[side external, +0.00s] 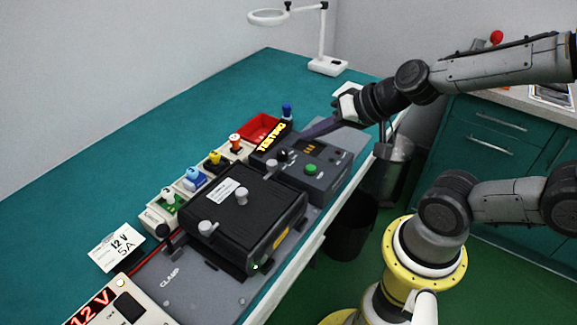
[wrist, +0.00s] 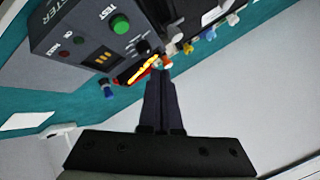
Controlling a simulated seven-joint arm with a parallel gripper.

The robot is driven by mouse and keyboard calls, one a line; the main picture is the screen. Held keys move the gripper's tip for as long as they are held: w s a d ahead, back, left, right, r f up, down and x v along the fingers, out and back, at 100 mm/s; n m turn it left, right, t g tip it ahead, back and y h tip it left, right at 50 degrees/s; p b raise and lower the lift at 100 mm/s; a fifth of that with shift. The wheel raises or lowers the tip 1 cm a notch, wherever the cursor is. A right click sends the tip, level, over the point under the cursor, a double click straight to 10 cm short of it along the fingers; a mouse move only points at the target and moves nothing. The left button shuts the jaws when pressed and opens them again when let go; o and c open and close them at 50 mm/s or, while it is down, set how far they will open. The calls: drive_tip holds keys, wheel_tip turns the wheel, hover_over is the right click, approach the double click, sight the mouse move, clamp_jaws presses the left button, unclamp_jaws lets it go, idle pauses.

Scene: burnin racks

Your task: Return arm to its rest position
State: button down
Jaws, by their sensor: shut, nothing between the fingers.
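My gripper (side external: 312,131) is at the far end of the bench, above the back of the dark grey tester box (side external: 318,177). Its fingers are shut and empty. In the wrist view my gripper (wrist: 160,75) shows its dark fingers together, with the tester (wrist: 90,45) at upper left. I cannot tell whether the fingertips touch the tester or its yellow TESTING sign (side external: 271,137). My arm reaches in from the right.
A black clamp box (side external: 245,215) with grey knobs sits on a grey plate (side external: 215,283). Several coloured connectors, a red bin (side external: 262,128) and a 12 V supply (side external: 125,305) line the teal bench (side external: 200,120). A magnifier lamp (side external: 327,65) stands at the back. Bins stand below the bench edge.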

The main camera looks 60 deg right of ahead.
drive_tip(key=s+a+r+n+y, duration=0.1)
drive_tip(key=s+a+r+n, duration=0.3)
drive_tip(key=r+n, duration=0.1)
drive_tip(key=s+d+f+n+g+h, duration=0.1)
drive_tip(key=s+d+n+g+h, duration=0.1)
drive_tip(key=s, duration=0.5)
drive_tip(key=shift+s+d+g, duration=0.2)
drive_tip(key=shift+d+g, duration=0.7)
drive_tip(key=shift+d, duration=0.1)
idle(5.8)
